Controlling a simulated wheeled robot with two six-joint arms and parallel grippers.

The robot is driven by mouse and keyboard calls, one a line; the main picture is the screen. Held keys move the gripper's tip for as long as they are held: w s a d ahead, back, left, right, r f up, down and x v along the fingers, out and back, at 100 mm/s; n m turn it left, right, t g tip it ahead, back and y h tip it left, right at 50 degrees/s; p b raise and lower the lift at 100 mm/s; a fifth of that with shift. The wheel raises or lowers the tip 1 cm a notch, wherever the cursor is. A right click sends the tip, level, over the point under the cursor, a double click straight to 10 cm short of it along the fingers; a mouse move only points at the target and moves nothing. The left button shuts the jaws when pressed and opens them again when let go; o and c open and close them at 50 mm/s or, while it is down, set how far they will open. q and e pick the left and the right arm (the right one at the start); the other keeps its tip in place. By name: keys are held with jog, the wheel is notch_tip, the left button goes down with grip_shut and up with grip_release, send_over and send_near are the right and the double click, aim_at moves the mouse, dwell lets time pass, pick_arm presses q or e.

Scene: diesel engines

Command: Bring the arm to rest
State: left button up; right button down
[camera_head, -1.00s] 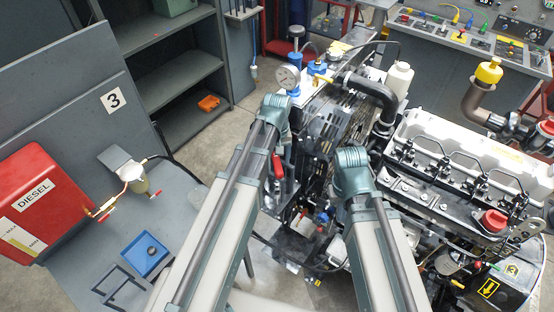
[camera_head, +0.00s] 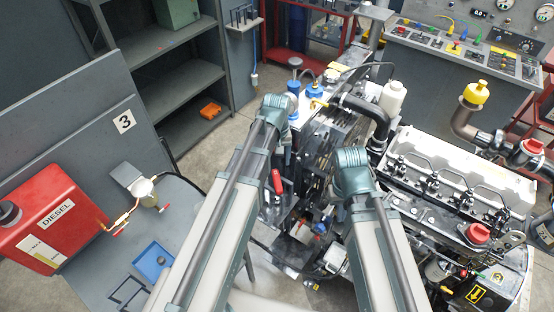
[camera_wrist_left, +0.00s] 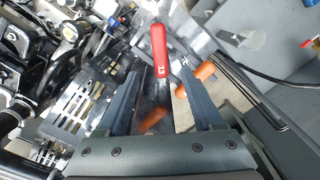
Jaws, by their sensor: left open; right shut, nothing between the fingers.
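My left arm (camera_head: 232,195) and my right arm (camera_head: 370,220) both reach forward over the engine side in the head view, their upper joints side by side. Both grippers are hidden there. In the left wrist view my left gripper (camera_wrist_left: 157,72) is open, its two dark fingers apart. A red handle (camera_wrist_left: 159,50) shows between and beyond the fingertips. It seems to be the red handle (camera_head: 277,181) beside my left arm in the head view. I cannot tell how far it is from the fingers. My right gripper is not visible in either view.
The diesel engine (camera_head: 455,175) stands close on the right. A red diesel tank (camera_head: 50,215) and a blue tray (camera_head: 152,261) are on the left with a grey bench (camera_head: 190,205). Shelves (camera_head: 170,55) and a control console (camera_head: 465,60) stand behind. Some floor (camera_head: 205,150) is clear.

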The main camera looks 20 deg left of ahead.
pick_arm(q)
notch_tip(320, 180, up, 4)
jog(key=p, duration=0.3)
jog(key=shift+r, duration=0.1)
pick_arm(e)
notch_tip(320, 180, up, 4)
jog(key=shift+r, duration=0.1)
pick_arm(q)
jog(key=s+d+f+m+b, duration=0.3)
jog(key=s+f+b, duration=0.1)
jog(key=f+b, duration=0.3)
jog(key=s+d+f+m+b, duration=0.3)
jog(key=s+d+f+b, duration=0.1)
jog(key=f+b, duration=0.4)
jog(key=s+d+f+m+y+b, duration=0.1)
jog(key=s+d+f+m+b, duration=0.1)
jog(key=s+f+b, duration=0.4)
notch_tip(320, 180, down, 2)
jog(key=shift+s+d+f+m+b, duration=0.15)
jog(key=shift+d+m+b, duration=0.25)
jog(key=shift+d+b, duration=0.55)
pick_arm(e)
notch_tip(320, 180, down, 23)
pick_arm(q)
jog(key=shift+a, duration=0.2)
